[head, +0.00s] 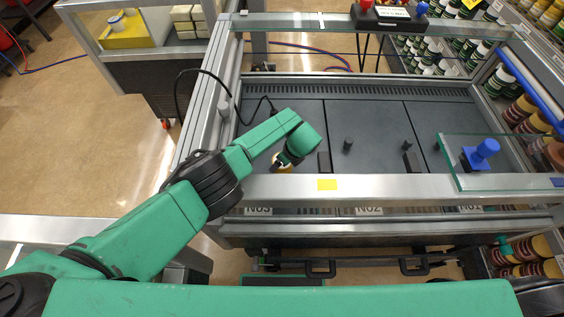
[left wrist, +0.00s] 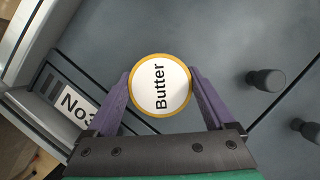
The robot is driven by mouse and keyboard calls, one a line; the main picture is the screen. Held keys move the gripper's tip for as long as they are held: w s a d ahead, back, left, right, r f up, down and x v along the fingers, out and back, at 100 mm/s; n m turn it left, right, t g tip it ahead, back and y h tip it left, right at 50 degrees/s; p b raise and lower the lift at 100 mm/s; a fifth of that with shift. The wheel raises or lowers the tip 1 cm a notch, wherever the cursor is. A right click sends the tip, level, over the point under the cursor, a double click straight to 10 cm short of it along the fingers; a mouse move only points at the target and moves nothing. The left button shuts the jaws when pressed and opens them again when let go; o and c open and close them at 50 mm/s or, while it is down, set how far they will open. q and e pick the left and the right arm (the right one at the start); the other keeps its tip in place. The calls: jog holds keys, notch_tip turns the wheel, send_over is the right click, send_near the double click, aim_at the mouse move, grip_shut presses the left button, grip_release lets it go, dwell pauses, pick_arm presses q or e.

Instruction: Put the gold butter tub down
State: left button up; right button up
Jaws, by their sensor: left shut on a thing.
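The gold butter tub (left wrist: 160,85) has a white lid reading "Butter" and a gold rim. In the left wrist view it sits between the two purple fingers of my left gripper (left wrist: 160,88), which is shut on it. In the head view only a small gold edge of the tub (head: 284,167) shows below my left wrist, above the left part of the dark counter (head: 290,115). I cannot tell whether the tub touches the surface. My right gripper is not in view.
Dark knobs (head: 347,145) stand on the counter panels right of the tub. A metal front rail (head: 390,186) bears a yellow tag (head: 327,184). A blue suction handle (head: 481,153) sits on glass at the right. A cable lies at the back left. The counter's middle is mostly clear.

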pick_arm(q)
jog(key=shift+f, duration=0.1)
jog(key=o, duration=1.4)
jog(key=p+v, duration=0.4)
jog(key=v, duration=0.2)
jog(key=shift+w+a+r, duration=0.1)
jog(key=shift+r, duration=0.25)
jog(key=shift+v, duration=2.9)
